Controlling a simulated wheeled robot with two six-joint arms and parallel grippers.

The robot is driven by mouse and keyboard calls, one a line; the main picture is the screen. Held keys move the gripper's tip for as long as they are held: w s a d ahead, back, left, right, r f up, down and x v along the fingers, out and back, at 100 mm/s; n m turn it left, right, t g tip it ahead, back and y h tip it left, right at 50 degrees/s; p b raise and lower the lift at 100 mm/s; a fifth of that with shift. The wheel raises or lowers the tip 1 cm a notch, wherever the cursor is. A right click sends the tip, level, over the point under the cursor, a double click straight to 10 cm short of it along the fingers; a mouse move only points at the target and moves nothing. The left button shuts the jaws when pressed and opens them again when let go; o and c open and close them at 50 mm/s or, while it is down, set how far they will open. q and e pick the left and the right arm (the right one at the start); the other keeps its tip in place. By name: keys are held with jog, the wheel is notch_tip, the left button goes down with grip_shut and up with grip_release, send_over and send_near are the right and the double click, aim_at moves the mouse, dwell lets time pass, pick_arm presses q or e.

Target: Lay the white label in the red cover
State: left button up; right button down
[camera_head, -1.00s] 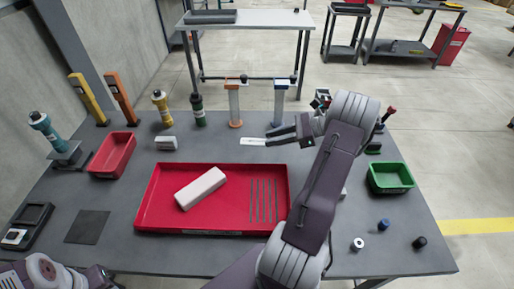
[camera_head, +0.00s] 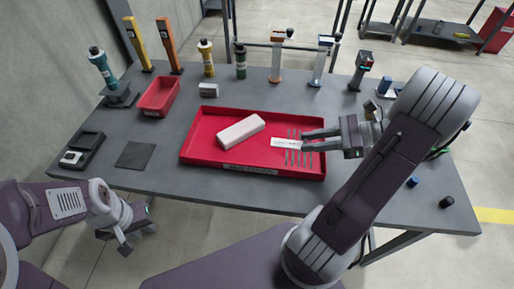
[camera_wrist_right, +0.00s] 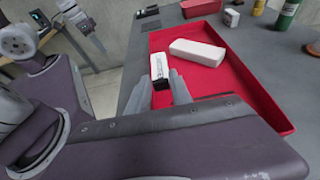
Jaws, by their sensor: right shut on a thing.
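The white label (camera_head: 287,143) is a thin flat strip with dark print. My right gripper (camera_head: 305,142) is shut on one end of it and holds it over the right part of the red cover (camera_head: 205,150), a wide shallow tray. Whether the label touches the cover's floor cannot be told. In the right wrist view the label (camera_wrist_right: 160,66) sticks out from between the fingertips (camera_wrist_right: 163,90), over the red cover (camera_wrist_right: 228,85). My left gripper (camera_head: 125,240) hangs in front of the table, away from the cover; its fingers are unclear.
A white block (camera_head: 241,131) lies in the cover, left of the label. Dark slots (camera_head: 306,155) line the cover's floor beside the label. A small red bin (camera_head: 160,95) and a dark square mat (camera_head: 135,155) are to the left. Several posts and bottles stand along the back edge.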

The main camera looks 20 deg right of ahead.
jog(key=b, duration=0.3)
send_over(273, 151)
notch_tip(273, 151, down, 7)
jog(key=shift+a+f, duration=0.1)
notch_tip(273, 151, down, 4)
jog(key=shift+r+b, duration=0.1)
jog(key=shift+b, duration=0.35)
jog(key=shift+s, duration=0.1)
jog(key=c, duration=1.1)
grip_release()
jog(key=shift+f, duration=0.2)
jog(key=shift+c, duration=0.2)
